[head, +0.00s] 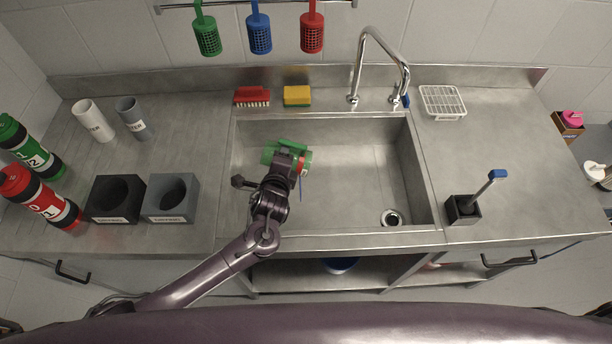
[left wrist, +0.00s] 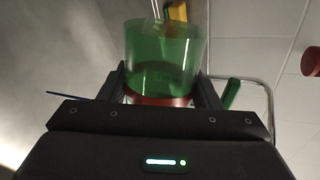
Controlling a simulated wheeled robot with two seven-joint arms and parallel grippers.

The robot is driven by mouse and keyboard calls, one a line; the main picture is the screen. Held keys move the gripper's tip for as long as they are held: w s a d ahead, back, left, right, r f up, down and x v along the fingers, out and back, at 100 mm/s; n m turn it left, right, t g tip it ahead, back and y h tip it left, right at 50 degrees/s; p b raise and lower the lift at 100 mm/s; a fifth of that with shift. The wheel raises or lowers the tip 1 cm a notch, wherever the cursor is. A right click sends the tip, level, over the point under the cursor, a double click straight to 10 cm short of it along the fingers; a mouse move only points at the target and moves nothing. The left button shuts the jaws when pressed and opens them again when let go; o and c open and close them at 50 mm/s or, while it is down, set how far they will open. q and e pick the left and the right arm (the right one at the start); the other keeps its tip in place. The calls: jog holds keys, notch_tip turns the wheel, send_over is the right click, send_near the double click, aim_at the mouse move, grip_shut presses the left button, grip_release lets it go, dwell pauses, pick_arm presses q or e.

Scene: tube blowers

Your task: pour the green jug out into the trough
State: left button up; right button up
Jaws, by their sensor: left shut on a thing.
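The green jug (head: 287,147) is held over the left part of the steel trough (head: 345,160), the sink set in the counter. In the head view it looks tilted onto its side. My left gripper (head: 287,166) is shut on it. In the left wrist view the jug (left wrist: 163,58) is see-through green with a red band low down, between the two fingers (left wrist: 160,90). I cannot tell whether liquid is in it or flowing. My arm hides part of the jug in the head view. My right gripper is not in view.
A chrome tap (head: 380,60) rises behind the trough, with a drain (head: 391,217) at its right front. A red brush (head: 252,96) and a yellow sponge (head: 297,95) lie behind. Dark and grey holders (head: 170,198) stand left; a black block (head: 462,210) with a blue-topped handle stands right.

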pick_arm(q)
jog(key=n+h, duration=0.1)
jog(key=r+n+h, duration=0.1)
jog(key=n, duration=0.1)
jog(key=shift+r+g+p, duration=0.15)
jog(key=shift+g+p, duration=0.15)
jog(key=shift+p, duration=0.05)
jog(key=n+h, duration=0.1)
jog(key=r+n+h, duration=0.1)
jog(key=n, duration=0.1)
jog(key=n+h, duration=0.1)
jog(key=n+h+b, duration=0.1)
jog(key=shift+r+n, duration=0.35)
jog(key=shift+n, duration=0.05)
jog(key=shift+r+n+h+b, duration=0.3)
jog(key=shift+r+n+h, duration=0.15)
jog(key=shift+n, duration=0.55)
jog(key=shift+r+n+t+h+b, duration=0.15)
jog(key=shift+n+t+h+b, duration=0.45)
jog(key=shift+n, duration=0.5)
jog(key=shift+r+n, duration=0.25)
jog(key=shift+n, duration=0.45)
jog(key=shift+r+n+t+h, duration=0.25)
jog(key=shift+r+n+t, duration=0.15)
jog(key=shift+n, duration=0.1)
jog(key=shift+f, duration=0.1)
